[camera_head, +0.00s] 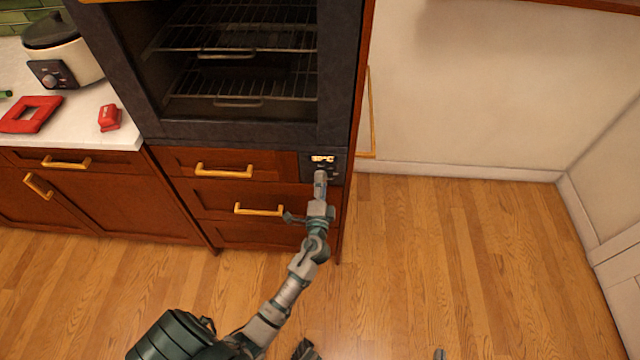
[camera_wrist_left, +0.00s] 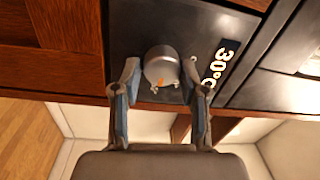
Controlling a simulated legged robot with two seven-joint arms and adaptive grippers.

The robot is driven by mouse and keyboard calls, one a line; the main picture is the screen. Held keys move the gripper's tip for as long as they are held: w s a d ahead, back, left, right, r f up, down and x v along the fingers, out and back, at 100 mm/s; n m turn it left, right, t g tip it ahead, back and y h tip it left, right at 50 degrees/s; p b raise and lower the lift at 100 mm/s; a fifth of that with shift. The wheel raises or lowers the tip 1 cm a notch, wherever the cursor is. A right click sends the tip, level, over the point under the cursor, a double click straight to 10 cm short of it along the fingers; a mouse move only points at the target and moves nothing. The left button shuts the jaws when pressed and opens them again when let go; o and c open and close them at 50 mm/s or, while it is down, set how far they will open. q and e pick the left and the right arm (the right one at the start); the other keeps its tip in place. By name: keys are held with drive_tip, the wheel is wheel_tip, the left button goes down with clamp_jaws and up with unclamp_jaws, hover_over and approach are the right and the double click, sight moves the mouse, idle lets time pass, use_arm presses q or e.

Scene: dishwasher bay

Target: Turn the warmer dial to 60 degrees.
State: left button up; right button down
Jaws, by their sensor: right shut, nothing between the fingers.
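The warmer dial (camera_wrist_left: 161,66) is a round grey knob with a small orange mark on a dark panel. The lit display (camera_wrist_left: 222,66) beside it reads 30°C in the left wrist view. In the head view the display (camera_head: 322,159) is too small to read surely. My left gripper (camera_wrist_left: 161,78) is open, with one finger on either side of the dial; I cannot tell whether they touch it. In the head view the left gripper (camera_head: 320,178) hides the dial. My right gripper (camera_head: 440,354) shows only as a small shut tip at the bottom edge, empty and far from the panel.
The open warmer cavity with wire racks (camera_head: 240,85) is above the panel. Drawers with brass handles (camera_head: 223,171) are left of the panel. A counter (camera_head: 72,122) at left holds a cooker (camera_head: 62,50) and red items. The wooden floor (camera_head: 480,250) at right is clear.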

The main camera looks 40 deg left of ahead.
use_arm(q)
drive_tip(key=shift+o, duration=1.2)
drive_tip(key=shift+d+f, duration=0.1)
drive_tip(key=shift+f, duration=0.1)
drive_tip(key=shift+r, duration=0.1)
drive_tip(key=r+v, duration=0.1)
drive_tip(key=v, duration=1.1)
drive_tip(key=shift+f, duration=0.45)
drive_tip(key=shift+w, duration=0.15)
